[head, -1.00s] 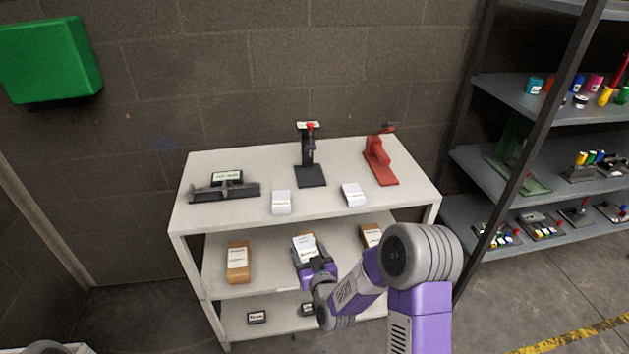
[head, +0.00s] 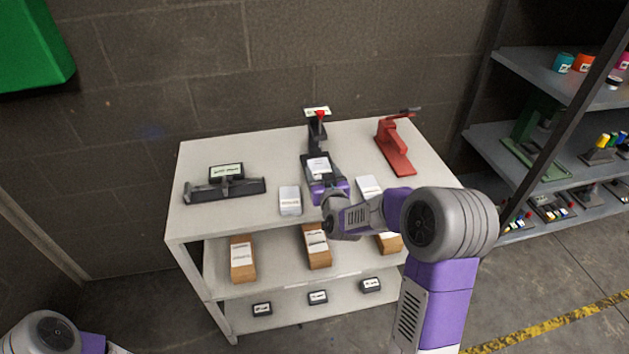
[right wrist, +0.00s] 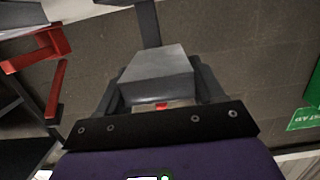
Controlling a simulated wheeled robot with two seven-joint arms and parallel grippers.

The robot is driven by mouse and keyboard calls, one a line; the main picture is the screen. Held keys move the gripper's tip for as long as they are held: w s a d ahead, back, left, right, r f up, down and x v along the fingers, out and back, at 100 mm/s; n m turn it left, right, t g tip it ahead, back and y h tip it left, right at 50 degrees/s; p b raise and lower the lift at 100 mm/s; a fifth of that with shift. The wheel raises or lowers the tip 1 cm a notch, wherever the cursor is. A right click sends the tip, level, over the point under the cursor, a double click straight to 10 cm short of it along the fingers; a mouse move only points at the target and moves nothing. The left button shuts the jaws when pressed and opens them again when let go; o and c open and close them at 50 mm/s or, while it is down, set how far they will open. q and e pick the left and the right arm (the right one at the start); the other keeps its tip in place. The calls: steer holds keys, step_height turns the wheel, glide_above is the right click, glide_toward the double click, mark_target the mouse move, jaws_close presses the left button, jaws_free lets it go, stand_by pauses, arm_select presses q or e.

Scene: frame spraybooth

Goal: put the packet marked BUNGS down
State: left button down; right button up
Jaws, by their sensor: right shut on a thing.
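My right gripper (head: 318,172) is shut on a small white packet (head: 318,166) with a label too small to read. It holds the packet over the top of the white shelf unit (head: 225,225), in front of the black stand (head: 316,133) with a red knob. Whether the packet touches the top is unclear. In the right wrist view the packet (right wrist: 158,66) shows as a pale grey block between the two fingers. Two similar white packets lie on the top, one left (head: 290,200) and one right (head: 369,186). My left arm shows at the lower left; its gripper is out of view.
A dark grey device (head: 225,188) stands left on the top, a red clamp-like device (head: 395,148) right. Brown labelled boxes (head: 243,262) stand on the middle shelf, small dark labelled items (head: 262,309) on the bottom. A grey rack (head: 490,140) stands at the right.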

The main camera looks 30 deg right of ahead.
steer(key=f, duration=0.3)
steer(key=shift+s+f+b, duration=0.15)
steer(key=shift+s+b, duration=0.15)
steer(key=shift+w+f+b, duration=0.1)
steer(key=shift+f+b, duration=0.4)
steer(key=shift+f, duration=1.65)
steer(key=shift+f, duration=0.1)
steer(key=o, duration=0.6)
steer(key=shift+f, duration=0.1)
steer(key=o, duration=0.4)
steer(key=shift+o, duration=0.2)
